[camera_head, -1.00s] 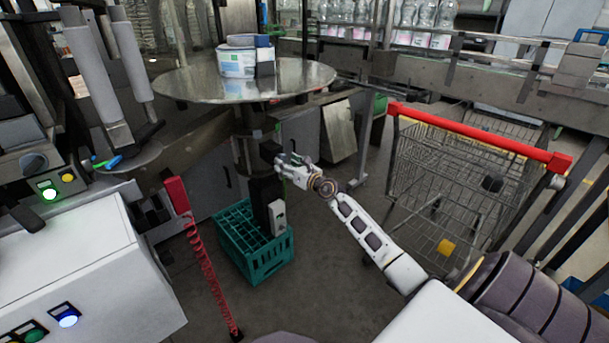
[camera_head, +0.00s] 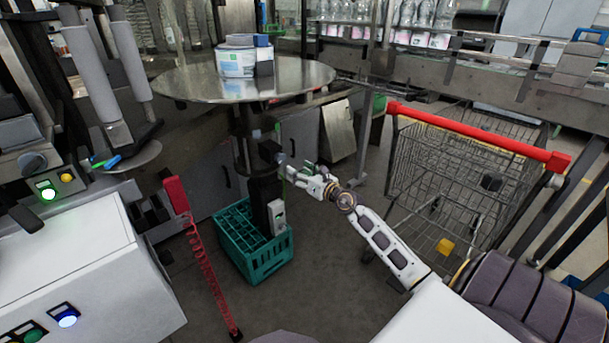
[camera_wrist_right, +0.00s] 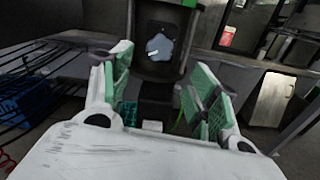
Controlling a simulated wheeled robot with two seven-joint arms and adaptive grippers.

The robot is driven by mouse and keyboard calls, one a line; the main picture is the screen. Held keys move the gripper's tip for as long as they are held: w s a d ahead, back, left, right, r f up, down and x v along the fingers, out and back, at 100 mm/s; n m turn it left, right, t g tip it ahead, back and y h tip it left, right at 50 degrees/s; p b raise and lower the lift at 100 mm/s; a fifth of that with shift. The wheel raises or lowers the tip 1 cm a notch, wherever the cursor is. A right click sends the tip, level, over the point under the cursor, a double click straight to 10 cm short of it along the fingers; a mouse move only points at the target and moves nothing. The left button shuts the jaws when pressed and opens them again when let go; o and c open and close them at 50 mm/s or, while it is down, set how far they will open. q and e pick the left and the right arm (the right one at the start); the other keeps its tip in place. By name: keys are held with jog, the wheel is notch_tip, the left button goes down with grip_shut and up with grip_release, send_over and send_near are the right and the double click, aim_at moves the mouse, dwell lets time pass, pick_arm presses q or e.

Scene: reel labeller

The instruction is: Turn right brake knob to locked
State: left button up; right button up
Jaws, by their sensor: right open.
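The brake knob (camera_wrist_right: 160,46) shows in the right wrist view as a small blue-grey knob with a pale mark, on the face of a dark housing. In the head view it sits at the side of the dark block (camera_head: 268,150) on the column under the round table. I cannot read its setting. My right gripper (camera_head: 288,168) is open and empty, its green-padded fingers spread in the right wrist view (camera_wrist_right: 158,95). It is just to the right of the knob and apart from it. My left gripper is not in view.
The round metal table (camera_head: 200,85) above carries a small stack of reels (camera_head: 236,64). A green crate (camera_head: 262,262) stands below the column. A shopping cart (camera_head: 440,180) with a red handle stands at right. A red handset (camera_head: 176,195) with coiled cord is at left.

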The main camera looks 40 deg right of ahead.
jog(key=shift+s+d, duration=0.1)
jog(key=shift+s, duration=0.9)
